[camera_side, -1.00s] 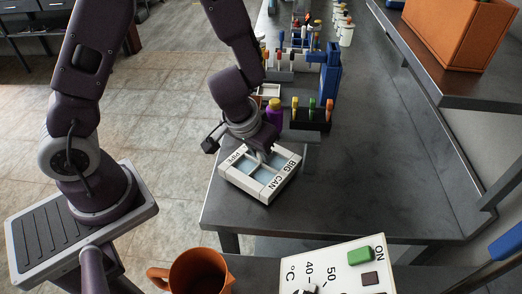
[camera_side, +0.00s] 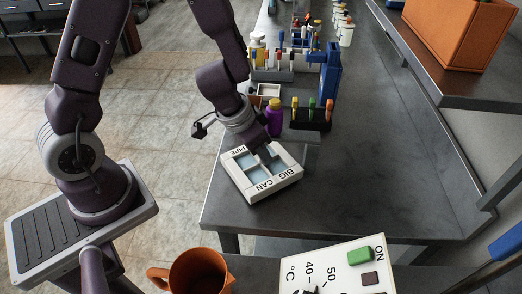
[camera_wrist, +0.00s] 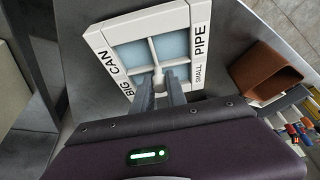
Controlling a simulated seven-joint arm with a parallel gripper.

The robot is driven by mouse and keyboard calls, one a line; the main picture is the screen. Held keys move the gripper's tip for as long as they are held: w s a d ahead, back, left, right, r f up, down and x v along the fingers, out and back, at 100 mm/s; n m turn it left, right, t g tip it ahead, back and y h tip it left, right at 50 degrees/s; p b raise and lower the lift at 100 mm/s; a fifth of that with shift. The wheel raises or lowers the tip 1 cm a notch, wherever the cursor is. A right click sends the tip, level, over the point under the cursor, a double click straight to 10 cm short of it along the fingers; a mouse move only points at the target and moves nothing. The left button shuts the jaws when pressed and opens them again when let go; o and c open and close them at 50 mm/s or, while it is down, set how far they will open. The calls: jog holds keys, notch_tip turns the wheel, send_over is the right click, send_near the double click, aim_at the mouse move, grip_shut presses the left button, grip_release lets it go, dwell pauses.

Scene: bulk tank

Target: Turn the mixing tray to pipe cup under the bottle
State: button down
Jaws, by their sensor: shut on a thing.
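The mixing tray (camera_side: 283,161) is a square white frame with pale blue compartments, lying flat on the dark bench near its front left corner. "BIG CAN" is on its front-right edge and "PIPE" is at its back left. In the wrist view the tray (camera_wrist: 97,41) also shows the word "SMALL". My gripper (camera_side: 264,156) reaches down to the tray's middle. In the wrist view my gripper (camera_wrist: 171,88) is shut on the white centre knob (camera_wrist: 178,74) where the dividers cross. A purple bottle with a yellow cap (camera_side: 274,119) stands just behind the tray.
A dark rack with coloured caps (camera_side: 311,116) stands right of the bottle, and a blue holder (camera_side: 331,70) is behind it. An orange mug (camera_side: 201,273) and a white control panel (camera_side: 338,272) are in front. The bench right of the tray is clear.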

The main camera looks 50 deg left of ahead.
jog(key=shift+m+h, duration=0.6)
jog(key=shift+m, duration=1.3)
jog(key=c, duration=1.3)
grip_release()
jog(key=shift+c, duration=0.2)
jog(key=shift+s+a+r+g, duration=0.2)
jog(key=shift+s+g, duration=0.1)
jog(key=shift+s+r, duration=0.1)
jog(key=shift+r, duration=0.95)
jog(key=shift+v, duration=2.25)
